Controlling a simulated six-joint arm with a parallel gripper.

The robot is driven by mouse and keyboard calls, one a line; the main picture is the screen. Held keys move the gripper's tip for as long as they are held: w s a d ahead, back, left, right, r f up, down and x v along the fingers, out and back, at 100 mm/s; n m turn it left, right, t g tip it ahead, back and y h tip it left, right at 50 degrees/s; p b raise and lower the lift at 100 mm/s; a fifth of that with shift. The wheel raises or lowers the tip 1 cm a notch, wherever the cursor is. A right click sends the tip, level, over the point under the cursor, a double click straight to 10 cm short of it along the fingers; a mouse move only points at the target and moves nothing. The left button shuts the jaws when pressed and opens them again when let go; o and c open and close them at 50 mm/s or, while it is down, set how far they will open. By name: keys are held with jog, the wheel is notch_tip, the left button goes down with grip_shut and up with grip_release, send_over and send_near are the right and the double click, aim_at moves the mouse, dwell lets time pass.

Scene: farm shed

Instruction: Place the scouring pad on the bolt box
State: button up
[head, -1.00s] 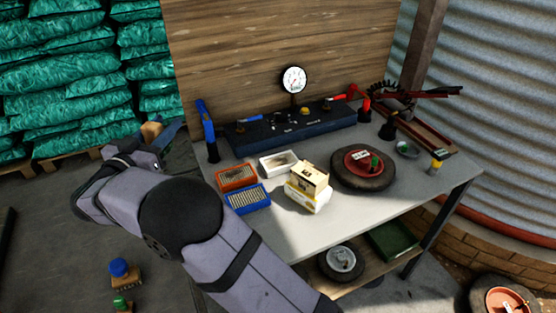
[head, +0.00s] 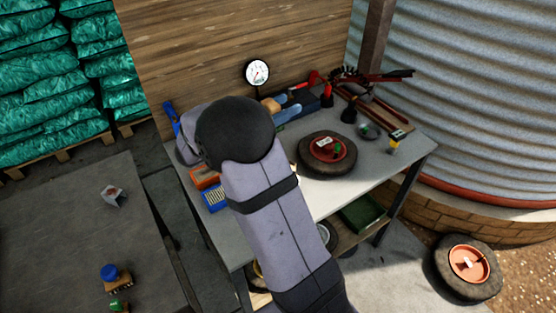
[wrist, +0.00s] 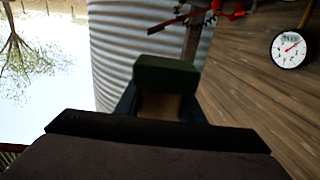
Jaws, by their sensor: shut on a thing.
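My gripper (wrist: 158,108) is shut on the scouring pad (wrist: 166,74), a dark green block with a tan part between the blue fingers. I cannot tell for certain which box is the bolt box. An orange box (head: 205,178) and a blue box (head: 214,200) lie at the bench's left, partly behind my arm. The white and yellow boxes seen earlier are hidden by my arm.
A pressure gauge (head: 257,73) stands at the bench back. A black wheel with a red dish (head: 328,152) sits mid-bench. Red-handled tools (head: 370,78) and a yellow item (head: 395,143) are at the right. Another table (head: 70,220) is at the left.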

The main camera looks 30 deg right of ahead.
jog(key=s+f+m+g, duration=0.1)
jog(key=s+f, duration=0.2)
jog(key=f, duration=0.7)
jog(key=shift+s+f+g, duration=0.15)
jog(key=shift+s+g, duration=0.1)
jog(key=shift+g, duration=0.15)
jog(key=shift+d+f, duration=0.1)
jog(key=shift+f, duration=0.1)
dwell(0.3)
jog(key=o, duration=1.1)
jog(key=shift+c, duration=0.2)
jog(key=shift+r, duration=0.15)
